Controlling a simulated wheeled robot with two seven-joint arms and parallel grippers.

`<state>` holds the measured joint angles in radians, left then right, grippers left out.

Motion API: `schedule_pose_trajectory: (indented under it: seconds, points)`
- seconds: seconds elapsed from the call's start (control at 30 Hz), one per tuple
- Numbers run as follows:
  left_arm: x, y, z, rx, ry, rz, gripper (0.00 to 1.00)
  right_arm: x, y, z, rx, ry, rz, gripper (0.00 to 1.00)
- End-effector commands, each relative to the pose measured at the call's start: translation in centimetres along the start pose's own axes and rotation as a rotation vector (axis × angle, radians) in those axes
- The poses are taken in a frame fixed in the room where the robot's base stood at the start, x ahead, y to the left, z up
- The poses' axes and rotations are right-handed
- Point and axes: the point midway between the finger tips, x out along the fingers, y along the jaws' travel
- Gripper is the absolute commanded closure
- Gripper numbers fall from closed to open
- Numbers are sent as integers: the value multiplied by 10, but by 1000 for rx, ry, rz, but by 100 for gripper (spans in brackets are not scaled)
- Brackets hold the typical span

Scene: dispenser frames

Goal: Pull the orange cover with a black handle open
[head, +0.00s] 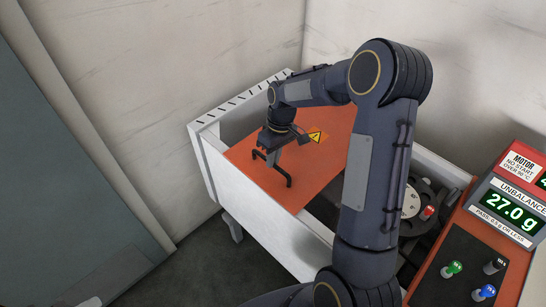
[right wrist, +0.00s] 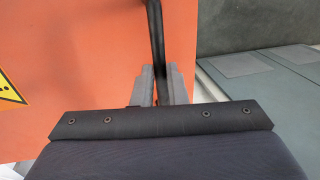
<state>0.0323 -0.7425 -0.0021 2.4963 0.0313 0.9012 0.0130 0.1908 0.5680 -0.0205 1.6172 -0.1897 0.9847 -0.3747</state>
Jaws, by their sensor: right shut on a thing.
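The orange cover (head: 314,176) lies across the white frame in the head view, with a yellow warning triangle on it. Its black handle (head: 285,178) stands up near the cover's left edge. My right gripper (head: 274,158) reaches down over the handle. In the right wrist view the gripper's grey fingers (right wrist: 160,84) are shut on the black handle (right wrist: 156,35), with the orange cover (right wrist: 85,60) behind. To the right of the cover, part of a dark mechanism shows in the frame. My left gripper is not in view.
The white frame (head: 262,216) surrounds the cover. An orange control panel (head: 470,255) with a digital readout and knobs stands at the lower right. Pale walls (head: 190,70) close off the back, and a grey-green panel (head: 65,170) stands at the left. Grey floor shows at lower left.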

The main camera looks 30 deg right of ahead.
Motion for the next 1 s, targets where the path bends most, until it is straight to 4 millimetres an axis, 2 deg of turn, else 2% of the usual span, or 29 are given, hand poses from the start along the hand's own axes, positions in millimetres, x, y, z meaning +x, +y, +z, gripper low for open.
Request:
schedule_pose_trajectory:
  seconds: [0.37,0.4,0.53,0.83,1.0]
  points:
    - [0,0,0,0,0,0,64,0,0,0,0,1,1,100]
    - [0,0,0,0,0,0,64,0,0,0,0,1,1,82]
    - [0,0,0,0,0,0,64,0,0,0,0,0,1,66]
    - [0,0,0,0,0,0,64,-2,0,0,0,1,1,66]
    - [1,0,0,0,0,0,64,-24,0,-1,0,5,2,66]
